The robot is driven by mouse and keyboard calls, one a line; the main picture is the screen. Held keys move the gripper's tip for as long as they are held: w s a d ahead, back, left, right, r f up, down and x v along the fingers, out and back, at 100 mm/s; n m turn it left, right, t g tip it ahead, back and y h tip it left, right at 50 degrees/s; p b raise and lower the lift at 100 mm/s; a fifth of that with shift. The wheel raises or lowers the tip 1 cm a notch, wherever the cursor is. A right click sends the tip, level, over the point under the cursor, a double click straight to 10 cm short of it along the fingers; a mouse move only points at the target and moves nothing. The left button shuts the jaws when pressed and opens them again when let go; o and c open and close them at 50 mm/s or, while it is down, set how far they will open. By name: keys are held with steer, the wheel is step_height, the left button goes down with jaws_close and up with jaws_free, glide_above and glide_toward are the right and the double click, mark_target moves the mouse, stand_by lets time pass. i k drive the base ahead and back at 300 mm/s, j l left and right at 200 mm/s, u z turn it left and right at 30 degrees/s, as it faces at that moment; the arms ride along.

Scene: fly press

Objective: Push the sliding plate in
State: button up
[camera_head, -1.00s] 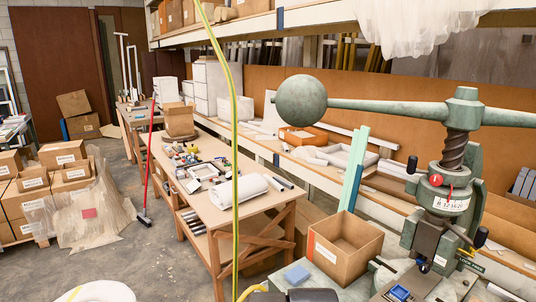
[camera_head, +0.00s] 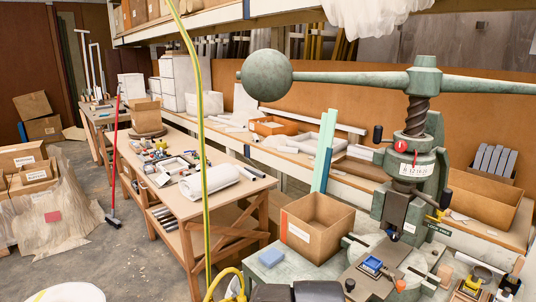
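The green fly press (camera_head: 408,190) stands at the right, with a thick screw, a long horizontal arm and a round ball weight (camera_head: 267,75). Its sliding plate (camera_head: 389,256) is a dark, flat strip on the pale round bed. It sticks out from under the ram toward the lower left. A small blue piece with a light edge (camera_head: 372,265) sits on the plate. Dark parts at the bottom edge seem to be mine. No gripper fingers show, and nothing of mine is seen touching the plate.
Small fixtures (camera_head: 472,284) are at the lower right. A yellow-green cable (camera_head: 202,130) hangs in front of the workbench.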

mark_target(358, 285)
steer(key=i+u, duration=0.2)
steer(key=j+z, duration=0.1)
steer(key=j, duration=0.2)
steer(key=i+j+z, duration=0.1)
steer(key=i+z, duration=0.15)
steer(key=z, duration=1.2)
